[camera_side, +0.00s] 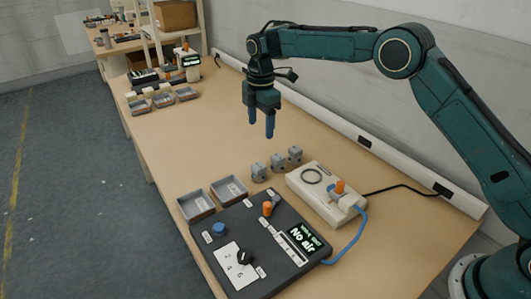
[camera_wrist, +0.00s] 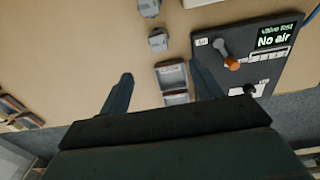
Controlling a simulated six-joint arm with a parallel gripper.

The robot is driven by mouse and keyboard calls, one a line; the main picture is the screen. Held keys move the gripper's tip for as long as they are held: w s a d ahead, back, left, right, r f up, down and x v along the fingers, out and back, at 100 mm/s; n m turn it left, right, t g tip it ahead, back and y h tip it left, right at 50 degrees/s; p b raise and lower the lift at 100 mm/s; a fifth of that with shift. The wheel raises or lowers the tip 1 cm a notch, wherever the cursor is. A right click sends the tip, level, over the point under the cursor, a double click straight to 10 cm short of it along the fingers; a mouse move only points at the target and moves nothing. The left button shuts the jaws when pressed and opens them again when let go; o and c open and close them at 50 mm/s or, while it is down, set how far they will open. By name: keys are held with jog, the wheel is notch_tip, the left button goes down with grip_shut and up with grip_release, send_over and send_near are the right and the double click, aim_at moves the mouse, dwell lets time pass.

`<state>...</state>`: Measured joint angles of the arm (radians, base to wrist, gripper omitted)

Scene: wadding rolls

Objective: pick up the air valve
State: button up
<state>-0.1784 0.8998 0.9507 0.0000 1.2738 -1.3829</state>
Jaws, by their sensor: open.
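Three small grey blocks stand in a row on the bench in the side view: a near one (camera_side: 258,172), a middle one (camera_side: 277,163) and a far one (camera_side: 295,155). They look like air valves; which one is meant I cannot tell. Two show at the top of the wrist view, one at the edge (camera_wrist: 149,7) and one below it (camera_wrist: 157,40). My gripper (camera_side: 261,129) hangs above the bench, behind and above the row, fingers down. Its blue fingers are apart with nothing between them, as the wrist view (camera_wrist: 163,72) also shows.
Two grey trays, left (camera_side: 196,206) and right (camera_side: 229,189), stand beside the dark test panel (camera_side: 215,250) reading "No air". A white fixture (camera_side: 311,194) with an orange knob and blue hose is right of the blocks.

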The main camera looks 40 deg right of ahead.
aim_at(259, 165)
jog(key=shift+n, duration=0.4)
jog(key=shift+w+a+f, duration=0.1)
jog(key=shift+w+f, duration=0.05)
jog(key=shift+f, duration=1.65)
jog(key=shift+w+a+f, duration=0.1)
jog(key=shift+f, duration=1.65)
jog(key=shift+w+a+f, duration=0.1)
jog(key=shift+w+f, duration=0.05)
jog(key=shift+f, duration=1.65)
jog(key=shift+f, duration=0.1)
jog(key=shift+d+f, duration=0.1)
jog(key=shift+f, duration=2.4)
jog(key=shift+c, duration=0.3)
jog(key=c, duration=1.1)
